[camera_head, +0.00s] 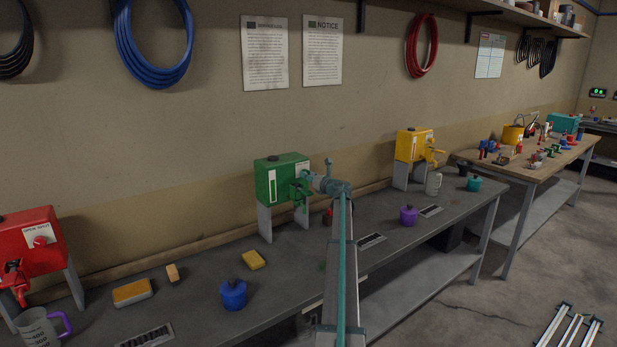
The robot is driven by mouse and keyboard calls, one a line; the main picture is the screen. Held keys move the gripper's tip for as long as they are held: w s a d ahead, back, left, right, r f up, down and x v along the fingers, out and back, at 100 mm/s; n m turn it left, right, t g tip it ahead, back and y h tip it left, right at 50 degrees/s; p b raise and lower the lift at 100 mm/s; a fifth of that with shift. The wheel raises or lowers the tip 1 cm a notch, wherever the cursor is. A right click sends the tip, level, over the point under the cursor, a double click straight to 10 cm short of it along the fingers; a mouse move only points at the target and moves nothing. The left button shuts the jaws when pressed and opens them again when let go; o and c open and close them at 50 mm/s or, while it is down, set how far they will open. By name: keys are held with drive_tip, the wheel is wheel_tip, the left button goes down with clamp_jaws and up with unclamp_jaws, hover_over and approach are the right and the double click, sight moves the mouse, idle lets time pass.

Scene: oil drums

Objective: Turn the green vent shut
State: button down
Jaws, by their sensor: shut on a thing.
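The green drum (279,180) is a box on grey legs near the middle of the bench, against the wall. A pale label strip shows on its front. My arm reaches up from the bottom, and my gripper (312,180) is at the drum's right-hand face, shut. The green vent is hidden behind my gripper, which is closed at the place where it sits. The vent's turn angle cannot be seen. A dark green tap (299,193) shows just below my gripper.
A red drum (35,240) stands at left with a clear jug (38,329) below it. A yellow drum (414,146) stands at right. Blue (233,294) and purple (408,215) lidded pots, yellow sponges and drain grates lie on the bench. My arm crosses the bench's middle.

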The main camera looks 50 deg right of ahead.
drive_tip(key=shift+a+r+m+p, duration=0.1)
drive_tip(key=shift+m+p, duration=4.9)
drive_tip(key=shift+m, duration=3.8)
drive_tip(key=c, duration=0.8)
unclamp_jaws()
